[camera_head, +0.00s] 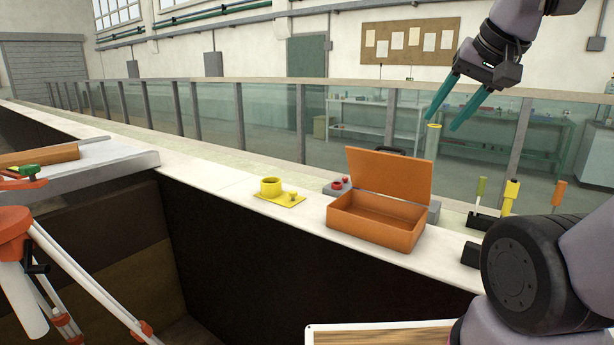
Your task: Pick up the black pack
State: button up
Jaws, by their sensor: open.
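A small black block (471,254), which looks like the black pack, lies on the white ledge (300,229) at the right, partly hidden behind my own arm. My gripper (443,123) is at the upper right with its two teal fingers spread apart and nothing between them. It points down and to the left, in the air above and away from the black block.
An open orange case (376,222) stands on the ledge left of the black block. A yellow cup (271,187) on a yellow plate is further left. Upright coloured-handled tools (509,197) stand behind the block. A red tripod (20,235) is at the lower left.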

aim_at(470, 258)
jog(key=k+z, duration=0.1)
jog(key=z, duration=0.6)
jog(key=k+l+u, duration=0.1)
jog(key=k+u, duration=0.4)
jog(key=u, duration=0.15)
